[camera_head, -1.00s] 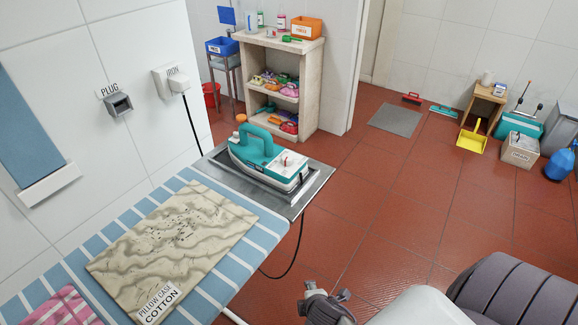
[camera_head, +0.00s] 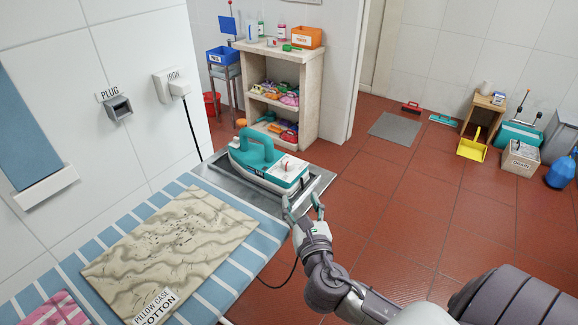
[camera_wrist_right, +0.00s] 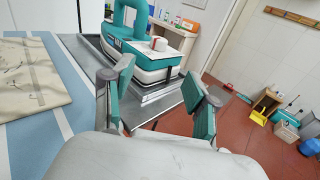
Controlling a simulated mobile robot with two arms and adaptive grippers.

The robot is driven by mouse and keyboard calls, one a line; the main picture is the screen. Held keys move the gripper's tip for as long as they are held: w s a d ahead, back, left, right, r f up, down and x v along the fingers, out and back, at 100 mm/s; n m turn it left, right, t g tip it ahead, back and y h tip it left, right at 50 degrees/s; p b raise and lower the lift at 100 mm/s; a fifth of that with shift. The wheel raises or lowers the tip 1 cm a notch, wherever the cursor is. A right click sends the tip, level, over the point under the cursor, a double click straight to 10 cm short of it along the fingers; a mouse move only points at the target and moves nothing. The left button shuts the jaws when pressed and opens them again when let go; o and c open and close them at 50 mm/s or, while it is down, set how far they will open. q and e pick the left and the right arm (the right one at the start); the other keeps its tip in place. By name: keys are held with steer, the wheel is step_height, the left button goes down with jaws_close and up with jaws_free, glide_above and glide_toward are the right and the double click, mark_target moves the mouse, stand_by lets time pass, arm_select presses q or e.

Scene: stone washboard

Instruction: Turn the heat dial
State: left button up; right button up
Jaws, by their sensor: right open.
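A teal and white iron (camera_head: 266,164) rests on a grey metal plate (camera_head: 226,183) at the end of the ironing board. A small pale dial with a red mark (camera_head: 284,162) sits on top of its rear. In the right wrist view the dial (camera_wrist_right: 158,44) shows ahead, beyond the fingers. My right gripper (camera_head: 303,202) is open and empty beside the iron's rear, near the plate's front edge, apart from the dial. Its two teal-padded fingers (camera_wrist_right: 160,103) show spread in the wrist view. My left gripper is not in view.
A creased pillow case (camera_head: 165,245) lies on the striped ironing board (camera_head: 225,285). The iron's black cord hangs off the plate near my right arm. A wall plug socket (camera_head: 119,108) is at left. A shelf (camera_head: 305,95) stands behind. Open floor lies right.

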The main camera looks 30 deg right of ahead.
mark_target(289, 167)
steer(key=p+x, duration=0.1)
steer(key=x, duration=1.3)
steer(key=shift+a+r, duration=0.15)
steer(key=shift+a, duration=0.05)
jaws_close()
